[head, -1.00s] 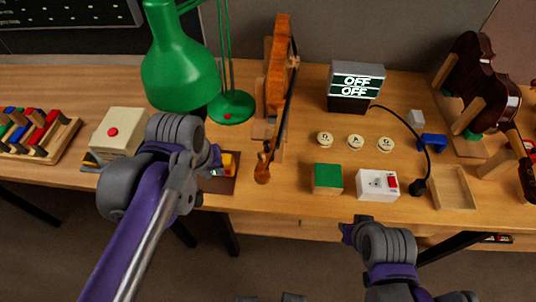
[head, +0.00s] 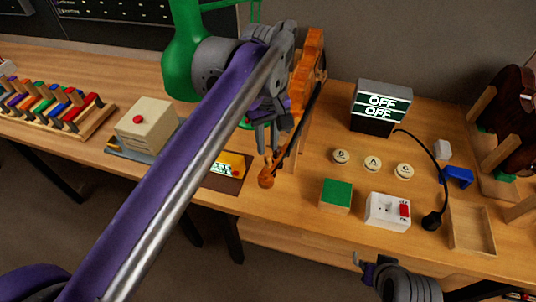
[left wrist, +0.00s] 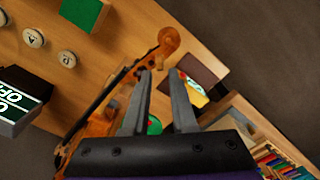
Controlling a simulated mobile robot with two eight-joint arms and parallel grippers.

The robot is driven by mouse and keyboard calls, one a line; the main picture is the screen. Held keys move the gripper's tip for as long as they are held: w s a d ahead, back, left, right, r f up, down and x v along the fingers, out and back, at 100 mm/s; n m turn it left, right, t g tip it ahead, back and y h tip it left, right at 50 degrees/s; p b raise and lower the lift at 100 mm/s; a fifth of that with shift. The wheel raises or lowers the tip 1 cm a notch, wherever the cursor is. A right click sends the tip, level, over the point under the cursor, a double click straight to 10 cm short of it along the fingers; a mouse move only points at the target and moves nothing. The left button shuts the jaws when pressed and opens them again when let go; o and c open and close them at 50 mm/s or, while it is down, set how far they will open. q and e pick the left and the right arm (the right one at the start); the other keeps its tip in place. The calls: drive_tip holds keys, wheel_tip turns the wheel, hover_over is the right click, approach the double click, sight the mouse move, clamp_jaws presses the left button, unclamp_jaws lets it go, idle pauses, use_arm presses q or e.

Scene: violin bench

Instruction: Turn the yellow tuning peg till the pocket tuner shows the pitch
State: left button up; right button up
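The violin (head: 306,72) stands upright against a holder, with its neck toward me and its scroll (head: 267,178) near the table's front edge. Its scroll also shows in the left wrist view (left wrist: 167,40). The yellow tuning peg is too small or hidden to make out. A small yellow device with a lit screen, probably the pocket tuner (head: 229,164), sits on a dark brown panel left of the scroll; its reading is illegible. My left gripper (head: 268,152) is above the pegbox area; in the left wrist view its fingers are apart and empty. My right gripper (head: 362,264) is low, before the table; its fingers are unclear.
A display box (head: 380,108) reads OFF twice. Round lettered buttons (head: 372,164), a green block (head: 336,195) and a white switch box (head: 388,211) lie right of the violin. A green lamp (head: 182,55) stands behind my left arm. A cream box (head: 146,128) is at left.

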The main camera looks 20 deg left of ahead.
sight(268, 157)
use_arm(q)
drive_tip(key=shift+f, duration=2.2)
drive_tip(key=shift+c, duration=0.3)
clamp_jaws()
